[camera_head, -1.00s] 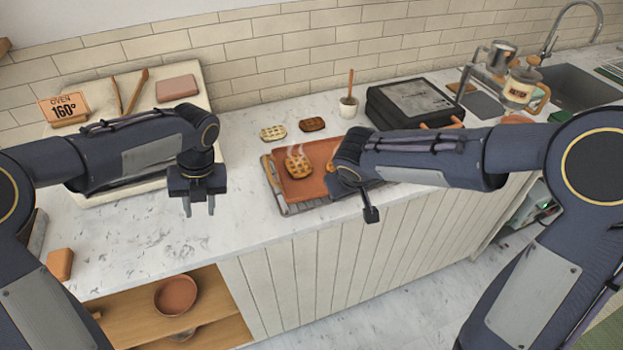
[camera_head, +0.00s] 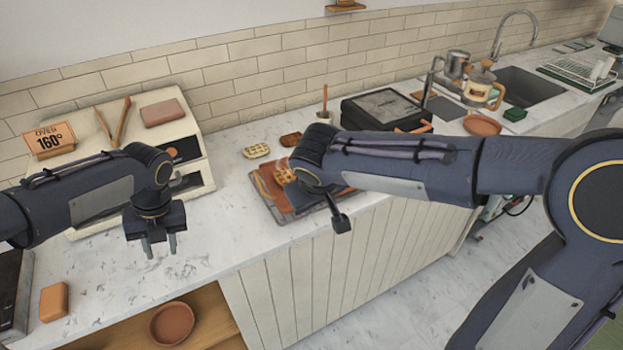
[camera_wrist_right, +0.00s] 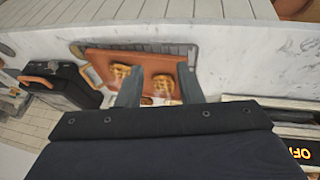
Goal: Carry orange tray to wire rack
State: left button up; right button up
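The orange tray (camera_head: 296,193) lies on the counter with a wire rack (camera_head: 286,217) showing along its front edge. My right forearm and wrist hide much of it. In the right wrist view the tray (camera_wrist_right: 105,60) is below my right gripper (camera_wrist_right: 158,70), whose two fingers are apart with nothing clearly between them. The rack (camera_wrist_right: 193,50) shows past the tray's edges there. A waffle (camera_head: 284,172) is on the tray. Whether the fingers touch anything is unclear. My left gripper (camera_head: 159,250) is open and empty, above the counter in front of the oven.
The cream oven (camera_head: 200,160) with a sign (camera_head: 50,140) and tongs is at left. Waffles (camera_head: 256,151) and a spoon pot (camera_head: 324,115) are behind the tray. A black appliance (camera_head: 385,108), glass pot (camera_head: 478,88) and sink (camera_head: 530,85) are right.

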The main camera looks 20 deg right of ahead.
jog(key=shift+v, duration=2.3)
jog(key=shift+d, duration=0.15)
